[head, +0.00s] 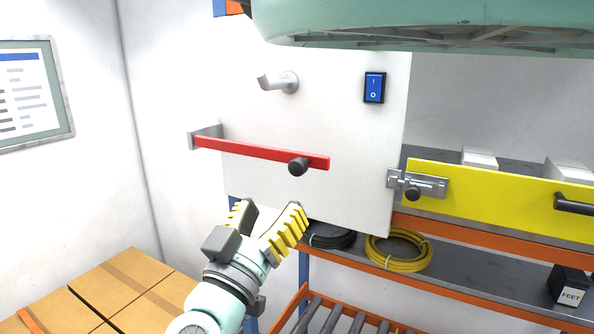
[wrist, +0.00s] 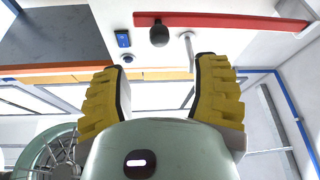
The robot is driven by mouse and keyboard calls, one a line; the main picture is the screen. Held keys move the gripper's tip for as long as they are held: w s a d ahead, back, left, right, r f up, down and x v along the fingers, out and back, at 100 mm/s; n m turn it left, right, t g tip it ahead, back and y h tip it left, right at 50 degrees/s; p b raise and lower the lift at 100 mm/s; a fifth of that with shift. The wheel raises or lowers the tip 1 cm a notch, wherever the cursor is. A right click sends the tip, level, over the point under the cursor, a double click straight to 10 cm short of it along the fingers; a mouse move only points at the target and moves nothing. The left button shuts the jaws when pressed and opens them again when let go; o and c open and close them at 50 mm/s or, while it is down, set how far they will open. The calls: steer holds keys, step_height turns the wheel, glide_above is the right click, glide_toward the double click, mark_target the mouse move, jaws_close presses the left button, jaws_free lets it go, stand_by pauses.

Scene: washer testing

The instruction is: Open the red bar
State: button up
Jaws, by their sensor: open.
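The red bar (head: 245,150) is mounted on a white panel, held by a grey bracket (head: 205,134) at its left end. A dark round knob (head: 298,167) sticks out near its right end. In the wrist view the red bar (wrist: 230,20) crosses the top, with its knob (wrist: 158,34) hanging just below it. My gripper (head: 272,208) has yellow ribbed fingers spread apart and empty. It is below the bar and knob in the head view, apart from them. In the wrist view its fingers (wrist: 160,68) stand on either side below the knob.
A yellow bar (head: 490,200) with a grey latch (head: 416,184) is at the right. A blue switch (head: 374,87) and a grey hook (head: 280,82) are on the white panel (head: 340,210). Cable coils (head: 398,262) lie on a shelf below. Cardboard boxes (head: 90,300) stand at lower left.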

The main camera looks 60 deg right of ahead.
mark_target(295, 170)
steer(key=shift+b+x, duration=0.95)
steer(key=shift+x, duration=0.85)
steer(key=x, duration=0.4)
steer(key=shift+d+r, duration=0.1)
steer(key=shift+d, duration=0.05)
steer(key=shift+p+x, duration=0.55)
steer(key=shift+x, duration=0.55)
steer(key=shift+o, duration=0.4)
jaws_close()
